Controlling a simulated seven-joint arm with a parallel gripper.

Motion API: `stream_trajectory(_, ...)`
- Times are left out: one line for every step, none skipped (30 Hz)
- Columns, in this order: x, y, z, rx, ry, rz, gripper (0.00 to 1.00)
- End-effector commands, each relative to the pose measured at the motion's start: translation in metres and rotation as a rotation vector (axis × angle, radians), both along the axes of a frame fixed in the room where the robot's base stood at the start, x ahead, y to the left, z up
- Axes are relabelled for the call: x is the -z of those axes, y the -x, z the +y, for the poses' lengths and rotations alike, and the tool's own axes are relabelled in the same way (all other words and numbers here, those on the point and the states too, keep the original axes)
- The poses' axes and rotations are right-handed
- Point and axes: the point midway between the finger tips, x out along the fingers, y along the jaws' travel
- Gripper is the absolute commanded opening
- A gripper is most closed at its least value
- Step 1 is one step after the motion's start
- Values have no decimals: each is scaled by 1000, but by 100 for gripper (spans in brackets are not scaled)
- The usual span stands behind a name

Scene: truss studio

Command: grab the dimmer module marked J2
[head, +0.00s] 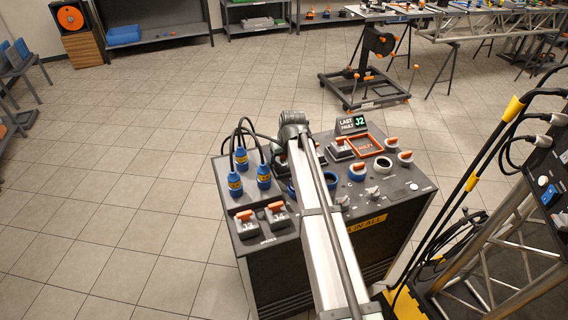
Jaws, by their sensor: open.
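No module that I can see carries a readable J2 mark. Two grey dimmer modules with orange handles, marked J3 (246,224) and J4 (277,214), sit at the front left of the cabinet top. Another grey module (340,152) sits just right of my arm, its mark unreadable. A small display (352,125) at the back reads "LAST FAULT J2". An orange-rimmed square marked FAULTY (379,149) lies beside that module. My arm crosses the middle of the cabinet and hides part of its top. My gripper cannot be made out.
The dark cabinet (420,204) has several blue plugs with cables (241,158) at left and several round orange-topped parts (406,157) at right. A truss stand (510,240) with cables and yellow-marked poles is close at right. Open tiled floor lies left.

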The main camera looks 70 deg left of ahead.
Motion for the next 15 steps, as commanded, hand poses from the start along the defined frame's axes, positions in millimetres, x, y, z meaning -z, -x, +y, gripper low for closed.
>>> stream_trajectory(1, 0, 1, 0, 0, 0, 77)
stream_trajectory(1, 0, 1, 0, -1, 0, 77)
stream_trajectory(1, 0, 1, 0, -1, 0, 77)
stream_trajectory(1, 0, 0, 0, -1, 0, 77)
stream_trajectory(1, 0, 0, 0, -1, 0, 77)
stream_trajectory(1, 0, 0, 0, -1, 0, 77)
stream_trajectory(1, 0, 0, 0, -1, 0, 74)
stream_trajectory(1, 0, 0, 0, -1, 0, 71)
stream_trajectory(1, 0, 0, 0, -1, 0, 67)
stream_trajectory(1, 0, 0, 0, -1, 0, 64)
stream_trajectory(1, 0, 0, 0, -1, 0, 61)
stream_trajectory(1, 0, 0, 0, -1, 0, 57)
stream_trajectory(1, 0, 0, 0, -1, 0, 55)
stream_trajectory(1, 0, 0, 0, -1, 0, 52)
stream_trajectory(1, 0, 0, 0, -1, 0, 48)
